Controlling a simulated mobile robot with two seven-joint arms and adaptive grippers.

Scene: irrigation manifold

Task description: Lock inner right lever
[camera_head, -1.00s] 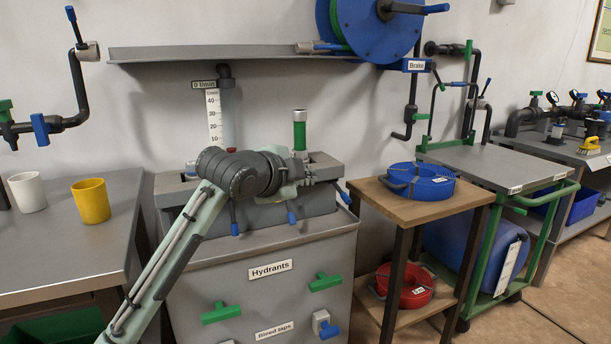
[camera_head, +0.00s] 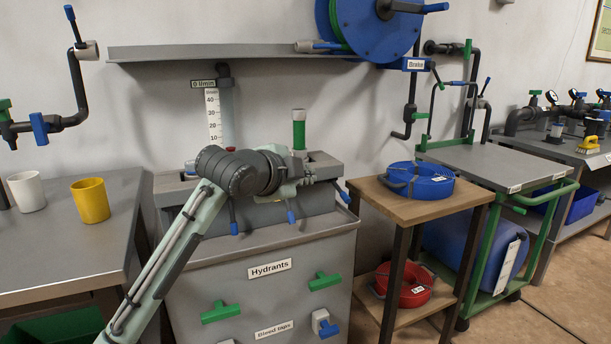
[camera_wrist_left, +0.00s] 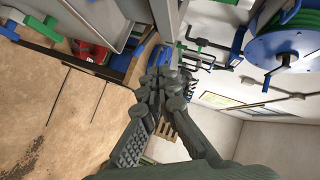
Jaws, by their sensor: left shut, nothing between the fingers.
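The manifold (camera_head: 325,167) lies along the top of the Hydrants cabinet (camera_head: 255,300). Several blue-tipped levers are on its front. The inner right lever (camera_head: 291,216) hangs downward just below my left gripper. The inner left lever (camera_head: 235,228) also hangs down, and the outer right lever (camera_head: 344,197) sticks out at the right end. My left gripper (camera_head: 302,173) is in front of the manifold and hides part of it; its fingers are shut and empty. In the left wrist view the closed fingers (camera_wrist_left: 167,88) point away from the camera. Contact with a lever cannot be told. My right gripper is not in view.
A shelf (camera_head: 230,53) and hose reel (camera_head: 375,25) are above. A wooden stand (camera_head: 430,208) with a blue hose coil (camera_head: 420,181) is close on the right. Two cups stand on the left table (camera_head: 60,245).

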